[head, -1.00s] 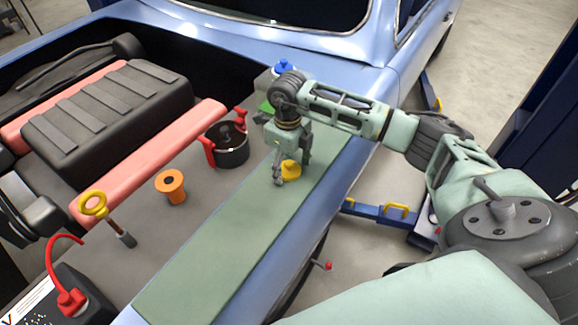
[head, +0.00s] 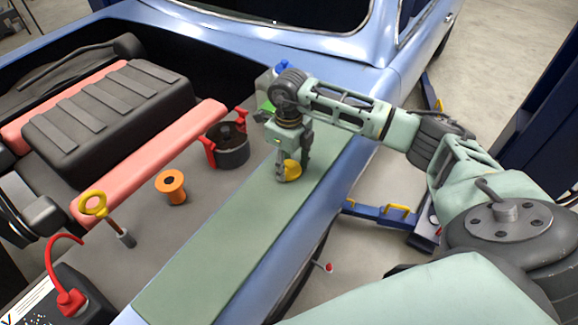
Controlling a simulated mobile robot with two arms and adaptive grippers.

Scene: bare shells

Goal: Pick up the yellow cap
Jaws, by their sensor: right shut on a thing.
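The yellow cap (head: 292,171) is on the green mat (head: 230,240) along the car's fender. My right gripper (head: 292,172) points down over it, with its fingers shut on the cap's sides. The cap is at mat level; I cannot tell whether it is lifted at all. Part of the cap is hidden behind the near finger. My left gripper is not in the picture.
A black cylinder with red clips (head: 231,152) stands left of my right gripper. An orange spool (head: 172,187), a yellow-ringed dipstick (head: 100,212) and a battery with a red clamp (head: 72,299) are farther left. A blue cap (head: 283,66) is behind the wrist. The near mat is clear.

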